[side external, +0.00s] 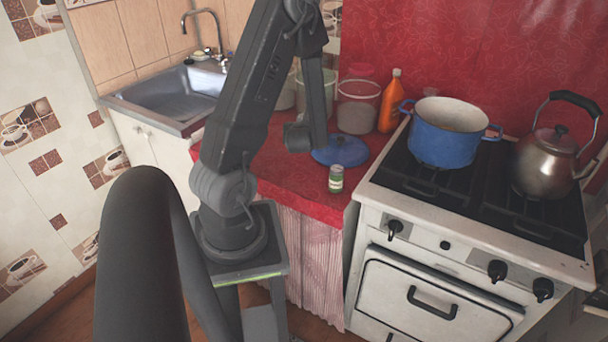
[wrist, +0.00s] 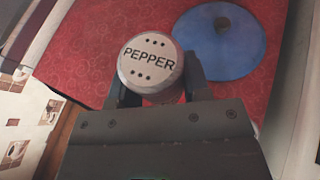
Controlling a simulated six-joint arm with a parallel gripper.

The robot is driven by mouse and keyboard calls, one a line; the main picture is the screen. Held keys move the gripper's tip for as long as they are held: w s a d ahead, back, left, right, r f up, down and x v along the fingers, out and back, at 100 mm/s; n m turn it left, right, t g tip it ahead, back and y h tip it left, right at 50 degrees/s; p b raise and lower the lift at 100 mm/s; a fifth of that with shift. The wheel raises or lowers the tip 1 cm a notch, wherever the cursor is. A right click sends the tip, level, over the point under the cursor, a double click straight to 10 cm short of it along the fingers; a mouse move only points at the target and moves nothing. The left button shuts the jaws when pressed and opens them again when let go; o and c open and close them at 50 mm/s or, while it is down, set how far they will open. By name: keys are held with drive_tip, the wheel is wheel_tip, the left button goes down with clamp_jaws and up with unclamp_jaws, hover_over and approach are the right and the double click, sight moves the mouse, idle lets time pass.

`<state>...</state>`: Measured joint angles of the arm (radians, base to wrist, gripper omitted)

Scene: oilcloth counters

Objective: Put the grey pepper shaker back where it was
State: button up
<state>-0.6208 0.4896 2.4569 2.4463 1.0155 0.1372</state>
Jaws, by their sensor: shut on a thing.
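The pepper shaker (wrist: 150,68) shows in the wrist view from above, a round pale grey top with the word PEPPER and small dark holes. It sits between the two dark fingers of my gripper (wrist: 152,82), which is shut on it. Red counter lies behind and beneath it; I cannot tell how high it is held. In the side external view my arm hangs over the red counter (side external: 310,190), left of the blue lid, and the shaker cannot be made out there.
A blue lid (side external: 341,150) lies on the counter, also in the wrist view (wrist: 218,40). Containers (side external: 358,108) and an orange bottle (side external: 390,103) stand behind. The stove (side external: 440,240) carries a blue pot (side external: 447,135) and kettle (side external: 546,165).

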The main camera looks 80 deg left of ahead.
sight(304, 174)
wheel_tip(304, 174, down, 12)
drive_tip(key=shift+f, duration=0.15)
idle(0.6)
drive_tip(key=shift+f, duration=0.15)
drive_tip(key=o, duration=0.9)
